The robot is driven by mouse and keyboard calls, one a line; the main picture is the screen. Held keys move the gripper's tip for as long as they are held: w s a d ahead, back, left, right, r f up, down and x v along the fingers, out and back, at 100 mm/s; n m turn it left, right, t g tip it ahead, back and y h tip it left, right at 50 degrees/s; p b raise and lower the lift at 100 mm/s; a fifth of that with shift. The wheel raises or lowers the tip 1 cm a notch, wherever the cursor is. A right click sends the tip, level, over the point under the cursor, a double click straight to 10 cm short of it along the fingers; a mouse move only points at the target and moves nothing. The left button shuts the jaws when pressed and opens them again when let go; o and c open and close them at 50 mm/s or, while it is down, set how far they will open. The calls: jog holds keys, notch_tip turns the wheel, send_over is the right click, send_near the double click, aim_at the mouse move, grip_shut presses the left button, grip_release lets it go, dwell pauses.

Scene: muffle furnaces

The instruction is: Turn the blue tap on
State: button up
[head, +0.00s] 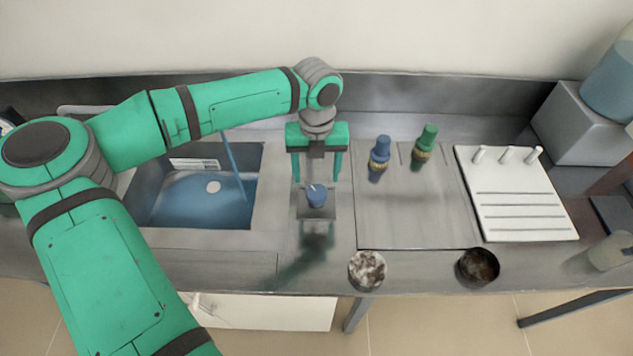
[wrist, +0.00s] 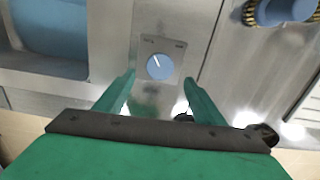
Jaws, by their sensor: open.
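The blue tap is a round blue knob (head: 316,196) with a white pointer line, on a small grey plate on the counter right of the sink. In the wrist view the knob (wrist: 160,66) lies just beyond the fingertips, and its pointer leans a little left of straight up. My gripper (head: 317,180) is open and points down above the knob, with one finger to each side. In the wrist view my gripper (wrist: 157,85) has nothing between its fingers. I cannot tell from the head view how far above the knob the fingertips are.
The sink (head: 260,195) holds blue water, with a thin blue stream falling into it. A white pegged board (head: 515,205) lies farther right. Two round bowls (head: 367,268) (head: 478,266) sit near the front edge.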

jog(key=shift+r, duration=1.95)
jog(key=shift+s, duration=0.1)
